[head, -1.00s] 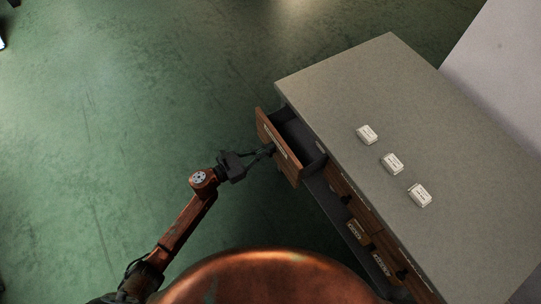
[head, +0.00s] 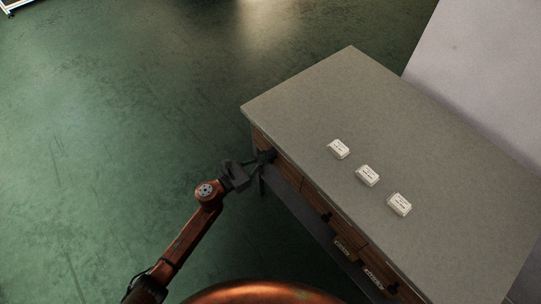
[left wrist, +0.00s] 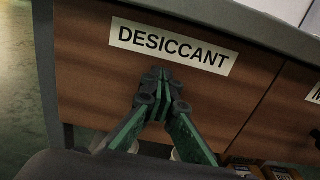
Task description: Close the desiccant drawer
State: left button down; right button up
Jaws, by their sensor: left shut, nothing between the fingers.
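The desiccant drawer (head: 288,170) is at the left end of the bench front in the head view, its wooden front in line with the bench. In the left wrist view, the drawer front (left wrist: 90,65) carries a white label (left wrist: 172,47) reading DESICCANT. My left gripper (head: 266,158) is shut and empty, its fingertips (left wrist: 160,78) at the drawer front just below the label. Whether they touch it I cannot tell. The drawer's inside is hidden. My right gripper is not in view.
The grey bench top (head: 300,110) carries three small white packets, one of them in the middle (head: 367,176). More drawers with dark handles continue along the front, and small labelled boxes (head: 345,246) sit below. Green floor (head: 120,120) is clear at left.

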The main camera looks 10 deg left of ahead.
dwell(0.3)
pick_arm(q)
jog(key=shift+s+a, duration=0.15)
jog(key=shift+s, duration=0.15)
jog(key=p+v, duration=0.1)
jog(key=v, duration=1.2)
jog(key=shift+a, duration=0.25)
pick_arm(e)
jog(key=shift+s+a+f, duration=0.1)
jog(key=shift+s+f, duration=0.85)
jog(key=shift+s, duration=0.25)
